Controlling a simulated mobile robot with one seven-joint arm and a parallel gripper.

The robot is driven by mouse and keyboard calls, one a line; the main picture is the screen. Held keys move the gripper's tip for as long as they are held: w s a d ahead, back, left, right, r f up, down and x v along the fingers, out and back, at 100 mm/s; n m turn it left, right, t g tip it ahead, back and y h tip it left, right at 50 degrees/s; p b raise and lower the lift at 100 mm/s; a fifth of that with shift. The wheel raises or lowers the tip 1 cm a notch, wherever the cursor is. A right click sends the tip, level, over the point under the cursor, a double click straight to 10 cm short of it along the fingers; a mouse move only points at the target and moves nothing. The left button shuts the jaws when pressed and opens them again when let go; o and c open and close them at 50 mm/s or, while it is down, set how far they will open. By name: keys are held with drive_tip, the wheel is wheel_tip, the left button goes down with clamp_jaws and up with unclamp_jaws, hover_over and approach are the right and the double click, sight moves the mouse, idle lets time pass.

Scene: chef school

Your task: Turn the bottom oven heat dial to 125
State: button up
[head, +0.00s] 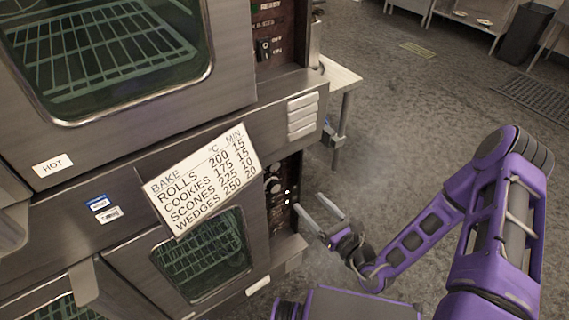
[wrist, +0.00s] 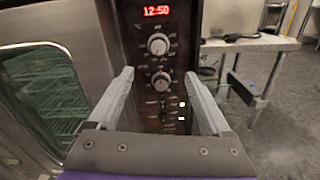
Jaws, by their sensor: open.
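The bottom oven (head: 123,262) is at the lower left in the head view, with its dark control panel (head: 283,202) on its right side. In the wrist view the panel shows a red display reading 12:50, an upper dial (wrist: 158,44) and a lower dial (wrist: 162,80). My gripper (head: 310,202) is open and empty in front of the panel. In the wrist view its fingers (wrist: 158,76) lie either side of the lower dial's line of sight; contact is not visible.
The upper oven (head: 225,108) is above, with its own panel (head: 280,35). A tilted bake-times card (head: 202,181) hangs on the front. A metal table (head: 340,75) stands beyond the oven's right side. The floor to the right is open.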

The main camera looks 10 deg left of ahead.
sight(275, 166)
drive_tip(key=x, duration=1.6)
drive_tip(key=shift+w+a+b, duration=0.1)
drive_tip(key=shift+a+b, duration=0.25)
drive_tip(key=shift+b, duration=0.05)
clamp_jaws()
